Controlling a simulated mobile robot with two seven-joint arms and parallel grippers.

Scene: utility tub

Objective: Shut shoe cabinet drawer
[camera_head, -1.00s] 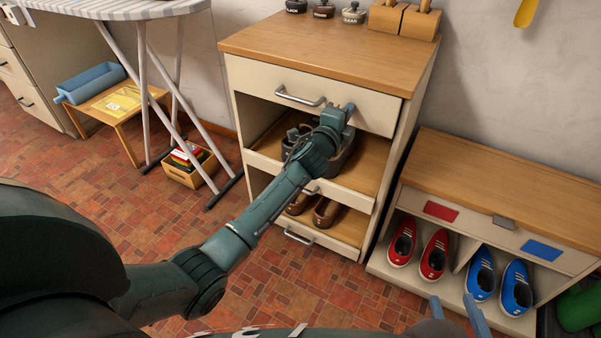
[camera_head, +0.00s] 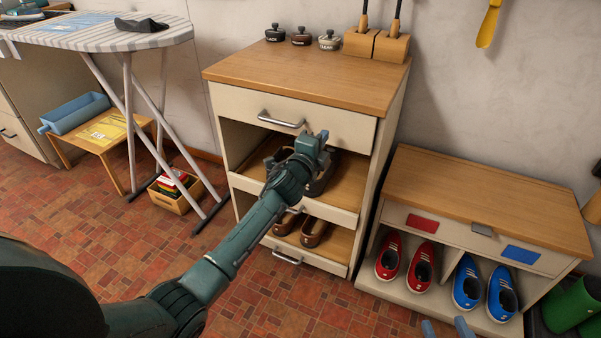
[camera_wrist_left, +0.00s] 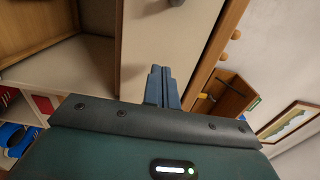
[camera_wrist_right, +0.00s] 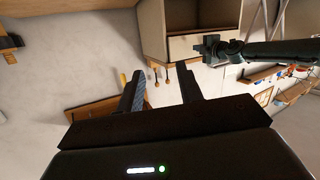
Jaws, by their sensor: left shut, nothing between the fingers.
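The shoe cabinet (camera_head: 392,150) is cream with a wooden top. Its top drawer front (camera_head: 240,104) has a metal handle (camera_head: 281,121) and sits close under the top; I cannot tell whether it is fully flush. Below are a middle tray with dark grey shoes, partly hidden by my arm, and a lower tray with brown shoes (camera_head: 314,232). My left gripper (camera_head: 325,137) is shut and empty at the top drawer front, right of the handle; contact is unclear. Its fingers show in the left wrist view (camera_wrist_left: 161,85). My right gripper (camera_head: 447,328) is open and empty at the bottom edge.
A low shoe bench (camera_head: 480,205) with red and blue shoes stands at the right. An ironing board (camera_head: 100,35) and a small table with a blue tray (camera_head: 75,113) stand at the left. Polish tins and brushes sit on the cabinet. Tiled floor in front is clear.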

